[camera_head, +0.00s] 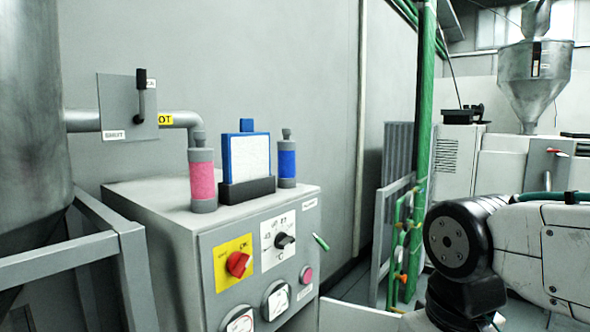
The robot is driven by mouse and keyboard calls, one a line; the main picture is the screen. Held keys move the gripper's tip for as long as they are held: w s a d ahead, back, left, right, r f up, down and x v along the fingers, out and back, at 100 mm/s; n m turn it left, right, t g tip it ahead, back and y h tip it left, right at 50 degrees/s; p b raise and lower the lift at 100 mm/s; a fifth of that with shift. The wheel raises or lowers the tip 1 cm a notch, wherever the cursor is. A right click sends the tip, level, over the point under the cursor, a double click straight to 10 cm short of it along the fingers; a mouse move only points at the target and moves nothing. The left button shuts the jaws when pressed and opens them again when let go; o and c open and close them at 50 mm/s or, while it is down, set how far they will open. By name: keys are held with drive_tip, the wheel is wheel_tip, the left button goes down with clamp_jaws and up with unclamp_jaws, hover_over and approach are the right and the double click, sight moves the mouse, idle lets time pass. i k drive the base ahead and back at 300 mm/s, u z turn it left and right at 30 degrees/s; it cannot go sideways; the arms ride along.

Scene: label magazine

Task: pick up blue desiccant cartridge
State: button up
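The blue desiccant cartridge (287,163) stands upright on top of the grey control cabinet (147,194), at the right of the items there. It has a blue body between grey end caps and a dark knob on top. A pink cartridge (202,180) of similar shape stands upright at the left. Between them a blue-framed white panel (248,156) stands in a black holder (247,189). My arm shows at the lower right, apart from the cabinet. My gripper is not in view.
The cabinet front carries a red rotary switch (238,264), a black knob (284,240) and gauges. A pipe (182,120) with a lever plate (127,107) runs behind at the left. A green post (424,150) and railing stand right of the cabinet. A metal hopper (534,80) is farther back.

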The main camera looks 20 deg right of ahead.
sight(286, 149)
drive_tip(key=u, duration=0.05)
drive_tip(key=k, duration=1.15)
drive_tip(key=z, duration=0.75)
drive_tip(key=i, duration=2)
drive_tip(key=u, duration=0.7)
